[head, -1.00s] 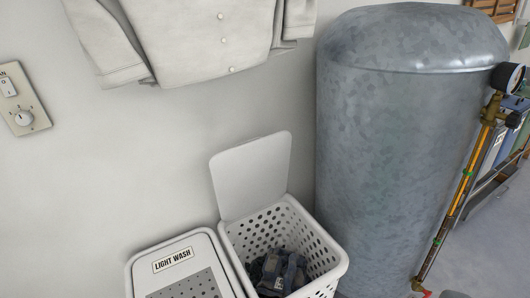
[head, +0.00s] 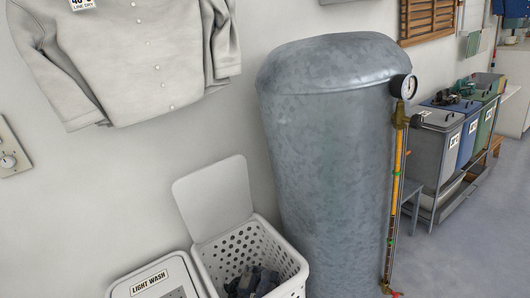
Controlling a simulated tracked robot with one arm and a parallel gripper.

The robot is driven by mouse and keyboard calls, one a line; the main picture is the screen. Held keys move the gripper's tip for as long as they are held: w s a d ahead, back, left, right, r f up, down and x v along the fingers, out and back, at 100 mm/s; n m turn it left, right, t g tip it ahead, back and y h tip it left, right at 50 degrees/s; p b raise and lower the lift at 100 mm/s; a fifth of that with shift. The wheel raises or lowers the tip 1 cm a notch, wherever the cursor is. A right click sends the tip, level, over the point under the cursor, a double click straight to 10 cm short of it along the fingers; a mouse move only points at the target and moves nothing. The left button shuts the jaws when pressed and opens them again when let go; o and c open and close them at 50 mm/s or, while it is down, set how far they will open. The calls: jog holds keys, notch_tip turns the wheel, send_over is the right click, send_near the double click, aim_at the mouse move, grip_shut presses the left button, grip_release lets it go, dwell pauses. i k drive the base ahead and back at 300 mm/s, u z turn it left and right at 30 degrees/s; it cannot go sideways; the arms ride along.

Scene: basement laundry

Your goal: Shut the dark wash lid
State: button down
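A white perforated basket (head: 283,258) stands at the bottom middle against the wall. Its plain white lid (head: 216,199) is open, standing up and leaning back toward the wall. Dark cloth (head: 251,283) lies inside the basket. No label shows on this basket, so I cannot read whether it is the dark wash one. To its left is a second basket with a shut lid marked "LIGHT WASH" (head: 152,281), cut off by the bottom edge. My gripper is not in view.
A large grey metal tank (head: 325,150) stands close to the open basket's right, with a gauge (head: 404,86) and a yellow pipe (head: 399,165) on its right side. A shirt (head: 135,60) hangs on the wall above. Several lidded bins (head: 437,150) stand at the right. Free floor (head: 470,255) shows at the lower right.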

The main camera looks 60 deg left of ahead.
aim_at(211, 200)
jog(key=z, duration=0.05)
jog(key=k, duration=1.35)
jog(key=u, duration=0.85)
jog(key=i, duration=1)
jog(key=z, duration=0.05)
